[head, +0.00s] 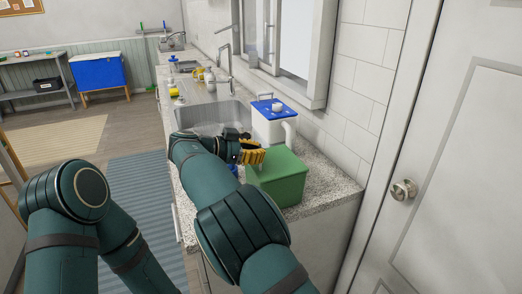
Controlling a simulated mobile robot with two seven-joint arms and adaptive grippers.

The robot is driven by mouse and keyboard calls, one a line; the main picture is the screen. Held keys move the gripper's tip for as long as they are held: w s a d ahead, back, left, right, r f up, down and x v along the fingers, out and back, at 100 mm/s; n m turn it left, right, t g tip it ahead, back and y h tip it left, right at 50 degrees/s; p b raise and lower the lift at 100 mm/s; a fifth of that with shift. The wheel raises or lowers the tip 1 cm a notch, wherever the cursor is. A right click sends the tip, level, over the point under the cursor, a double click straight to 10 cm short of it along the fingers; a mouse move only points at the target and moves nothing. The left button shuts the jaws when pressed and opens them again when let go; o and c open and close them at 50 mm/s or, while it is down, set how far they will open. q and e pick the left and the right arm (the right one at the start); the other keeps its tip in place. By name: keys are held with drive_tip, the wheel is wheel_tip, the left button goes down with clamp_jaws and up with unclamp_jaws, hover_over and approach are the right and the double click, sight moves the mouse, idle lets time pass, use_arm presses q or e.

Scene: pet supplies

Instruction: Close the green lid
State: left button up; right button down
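A green box (278,187) stands on the near end of the speckled counter. Its green lid (281,164) looks flat across the top; I cannot tell whether it is fully shut. My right gripper (254,157), with yellow finger pads, is at the far left corner of the box, near the lid's edge. I cannot tell whether it touches the lid, or whether its fingers are open, since my own arm partly hides it. My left arm is at the lower left, and its gripper is out of view.
A white container with a blue top (274,126) stands close behind the green box, by the window wall. A sink (212,114) and small yellow items lie farther along the counter (325,184). A white door (460,170) is on the right. A blue-fronted cabinet (98,73) stands far left.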

use_arm(q)
drive_tip(key=shift+s+f, duration=0.1)
drive_tip(key=shift+s, duration=0.25)
use_arm(e)
drive_tip(key=shift+s+a+f, duration=0.1)
drive_tip(key=shift+a+f, duration=0.05)
drive_tip(key=shift+f, duration=0.25)
drive_tip(key=shift+f, duration=0.15)
